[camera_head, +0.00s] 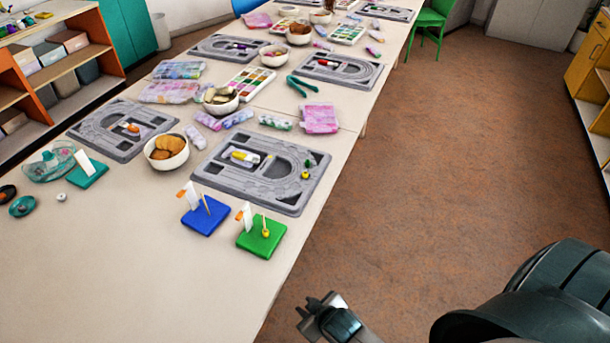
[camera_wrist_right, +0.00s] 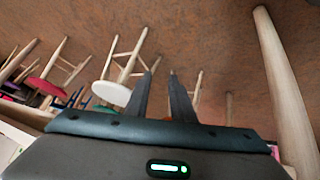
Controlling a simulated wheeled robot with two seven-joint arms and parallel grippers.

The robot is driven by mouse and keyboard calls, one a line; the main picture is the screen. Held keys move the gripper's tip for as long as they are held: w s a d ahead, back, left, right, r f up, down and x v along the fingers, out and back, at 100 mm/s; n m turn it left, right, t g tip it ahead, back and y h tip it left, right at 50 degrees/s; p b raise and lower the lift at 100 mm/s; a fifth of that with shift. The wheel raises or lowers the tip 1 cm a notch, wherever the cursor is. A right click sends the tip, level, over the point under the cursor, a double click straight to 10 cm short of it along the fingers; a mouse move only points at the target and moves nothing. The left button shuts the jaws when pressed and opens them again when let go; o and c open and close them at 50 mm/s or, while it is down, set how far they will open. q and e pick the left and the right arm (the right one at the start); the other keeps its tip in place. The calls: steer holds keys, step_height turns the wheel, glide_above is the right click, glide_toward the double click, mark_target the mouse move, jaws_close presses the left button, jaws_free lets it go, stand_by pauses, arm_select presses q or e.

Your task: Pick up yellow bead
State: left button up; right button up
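A small yellow bead (camera_head: 306,175) sits on the right part of the nearest grey bead board (camera_head: 225,184), close to a small dark green piece. Another yellow bead (camera_head: 266,233) is at the foot of the peg on the green stand (camera_head: 256,246). My right gripper (camera_head: 319,303) is off the table's right edge, over the floor, well apart from both beads. In the right wrist view its two fingers (camera_wrist_right: 160,76) stand apart with nothing between them. My left gripper is not seen.
A blue stand (camera_head: 205,222) is left of the green one. A bowl of round brown items (camera_head: 166,158) stands left of the near board. The front of the table (camera_head: 130,270) is clear. Stools (camera_wrist_right: 117,92) show in the right wrist view.

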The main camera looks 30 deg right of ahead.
steer(key=s+f+g, duration=0.1)
steer(key=s+f, duration=1)
steer(key=f, duration=0.3)
steer(key=s+f+m+g, duration=0.1)
steer(key=s+f+g, duration=0.1)
steer(key=s+f, duration=0.9)
step_height(320, 180, down, 3)
steer(key=shift+s+d+r+y, duration=0.1)
steer(key=shift+s+d+y, duration=0.2)
steer(key=shift+d, duration=0.15)
steer(key=shift+w+a, duration=0.1)
steer(key=shift+w, duration=0.05)
